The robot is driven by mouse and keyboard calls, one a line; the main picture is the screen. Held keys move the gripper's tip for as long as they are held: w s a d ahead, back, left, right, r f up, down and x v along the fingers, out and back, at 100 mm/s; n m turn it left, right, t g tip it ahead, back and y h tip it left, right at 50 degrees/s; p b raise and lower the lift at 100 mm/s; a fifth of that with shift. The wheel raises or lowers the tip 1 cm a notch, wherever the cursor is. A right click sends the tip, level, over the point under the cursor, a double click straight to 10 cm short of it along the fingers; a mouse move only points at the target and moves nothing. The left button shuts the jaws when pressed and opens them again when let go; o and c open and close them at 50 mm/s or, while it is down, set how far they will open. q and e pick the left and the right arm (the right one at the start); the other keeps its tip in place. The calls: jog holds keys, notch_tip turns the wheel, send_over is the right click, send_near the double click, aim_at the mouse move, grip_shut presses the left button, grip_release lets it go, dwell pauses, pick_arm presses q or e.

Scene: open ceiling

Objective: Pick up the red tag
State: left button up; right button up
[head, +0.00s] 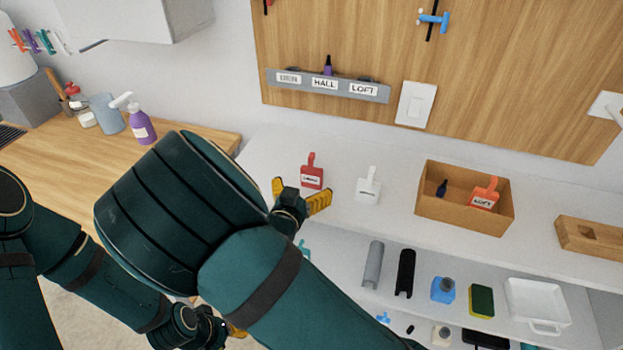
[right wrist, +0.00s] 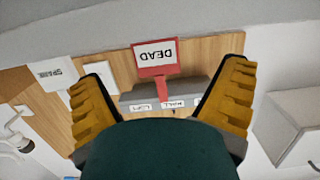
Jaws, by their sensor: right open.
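The red tag (head: 312,177) lies on the white shelf, its handle pointing toward the wall. In the right wrist view the red tag (right wrist: 157,71) appears upside down, with a white label reading DEAD. My right gripper (head: 303,197) is open and empty just in front of the tag. In the right wrist view its two yellow fingers (right wrist: 165,90) stand wide apart, with the tag's handle in the gap between them; I see no contact. My left gripper (head: 234,330) is low, mostly hidden behind my right arm, with only a bit of yellow showing.
A white tag (head: 368,187) lies right of the red one. A cardboard box (head: 440,205) holds an orange-red LOFT tag (head: 485,193) and a small dark bottle. A grey labelled rail (head: 328,87) is on the wooden wall panel. Several items fill the shelf below.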

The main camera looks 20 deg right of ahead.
aim_at(311, 177)
jog(key=x, duration=0.3)
jog(key=b+x, duration=0.1)
jog(key=x, duration=0.1)
jog(key=shift+w+d+r, duration=0.15)
jog(key=shift+d+r, duration=0.1)
jog(key=shift+d, duration=0.1)
jog(key=c, duration=1.3)
